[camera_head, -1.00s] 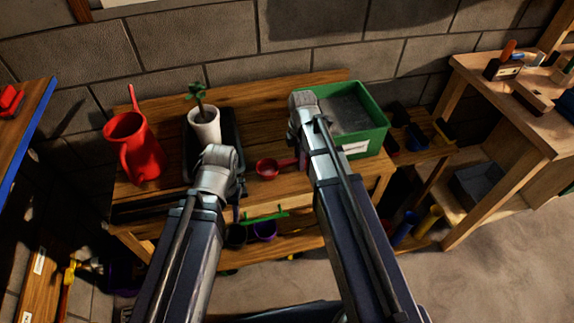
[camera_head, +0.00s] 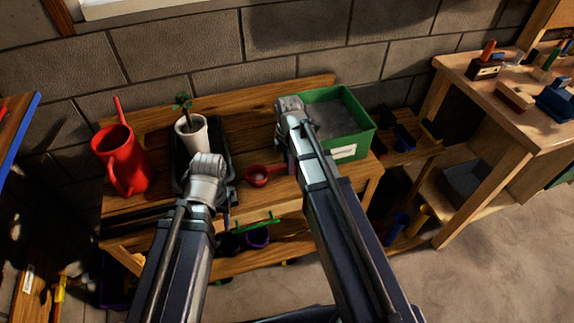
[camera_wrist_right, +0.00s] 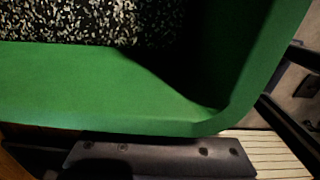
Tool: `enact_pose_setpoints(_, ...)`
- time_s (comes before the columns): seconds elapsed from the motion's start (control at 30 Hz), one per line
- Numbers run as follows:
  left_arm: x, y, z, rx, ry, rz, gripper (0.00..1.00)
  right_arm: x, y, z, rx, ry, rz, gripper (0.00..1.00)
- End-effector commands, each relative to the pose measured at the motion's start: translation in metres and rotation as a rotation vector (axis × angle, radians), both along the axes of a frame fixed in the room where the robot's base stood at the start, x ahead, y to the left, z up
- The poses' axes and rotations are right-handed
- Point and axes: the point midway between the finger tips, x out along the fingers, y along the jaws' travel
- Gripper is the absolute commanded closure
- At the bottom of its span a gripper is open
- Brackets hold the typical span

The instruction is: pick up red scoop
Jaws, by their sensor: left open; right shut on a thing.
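The red scoop (camera_head: 257,176) is by the front of the wooden bench, its bowl to the left and its handle running right toward my right gripper (camera_head: 289,163). My right gripper is shut on the handle; the arm above hides most of the grip. The right wrist view shows no scoop, only the green bin's rim (camera_wrist_right: 120,85) above a dark gripper part. I cannot tell whether the scoop is clear of the bench top. My left gripper (camera_head: 226,200) is open at the bench's front edge, left of the scoop, its fingers mostly hidden.
The green bin (camera_head: 362,145) with dark grainy contents stands right beside my right gripper. A white plant pot (camera_head: 192,138) on a black tray (camera_head: 222,150) and a red watering can (camera_head: 122,160) stand left. A lower shelf holds small pots. A workbench (camera_head: 475,85) is at right.

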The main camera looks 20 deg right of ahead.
Motion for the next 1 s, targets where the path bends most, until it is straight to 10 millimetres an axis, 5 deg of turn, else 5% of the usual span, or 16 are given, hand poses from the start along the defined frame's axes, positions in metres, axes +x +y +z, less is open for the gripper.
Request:
enact_pose_setpoints(0.37, 0.0, 0.0, 0.031, 0.0, 0.0, 0.0, 0.5, 0.0, 0.0, 0.031, 0.0, 0.0, 0.0, 1.0)
enact_pose_setpoints(1.0, 0.0, 0.0, 0.113, 0.0, 0.0, 0.0, 0.5, 0.0, 0.0, 0.113, 0.0, 0.0, 0.0, 1.0)
